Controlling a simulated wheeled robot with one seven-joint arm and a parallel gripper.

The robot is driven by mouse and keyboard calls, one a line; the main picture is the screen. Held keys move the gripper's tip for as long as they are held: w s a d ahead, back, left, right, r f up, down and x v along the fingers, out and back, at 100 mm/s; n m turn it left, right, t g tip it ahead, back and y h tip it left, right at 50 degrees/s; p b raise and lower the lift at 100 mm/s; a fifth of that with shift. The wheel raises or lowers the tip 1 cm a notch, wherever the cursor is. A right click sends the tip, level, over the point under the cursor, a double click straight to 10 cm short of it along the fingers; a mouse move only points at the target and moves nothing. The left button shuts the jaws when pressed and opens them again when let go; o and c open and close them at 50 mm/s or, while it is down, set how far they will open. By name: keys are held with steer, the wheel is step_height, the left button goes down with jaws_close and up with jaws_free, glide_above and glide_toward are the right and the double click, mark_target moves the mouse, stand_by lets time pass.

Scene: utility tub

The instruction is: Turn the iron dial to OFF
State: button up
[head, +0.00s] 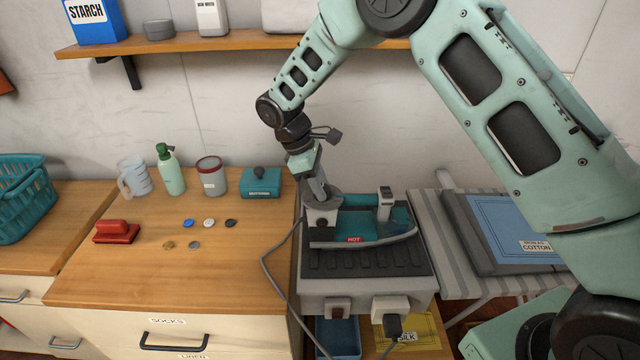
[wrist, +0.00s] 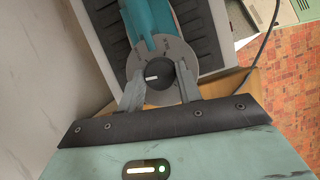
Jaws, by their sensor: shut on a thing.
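The iron (head: 365,228), teal and grey with a red HOT label, lies flat on a black ribbed rest (head: 365,262). Its dial (head: 323,200) is a grey disc at the left end of the iron. My gripper (head: 318,192) reaches down onto it from above. In the wrist view, the dial (wrist: 162,48) shows as a grey ring around a dark round knob (wrist: 154,70) with a short white mark pointing left. My gripper's two fingers (wrist: 158,80) are shut on this knob, one on each side. I cannot read any OFF marking.
A cord (head: 266,262) hangs left of the rest. An ironing board (head: 455,215) holds a blue folder (head: 515,230). Bottles and buttons stand on the wooden counter (head: 190,278); a shelf (head: 200,45) runs above.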

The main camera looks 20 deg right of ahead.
steer(key=shift+n+t, duration=0.3)
steer(key=shift+n, duration=0.5)
steer(key=o, duration=1)
steer(key=b+v, duration=0.3)
steer(key=v, duration=1.4)
steer(key=shift+a+b, duration=0.25)
steer(key=shift+b, duration=0.1)
steer(key=shift+s, duration=0.1)
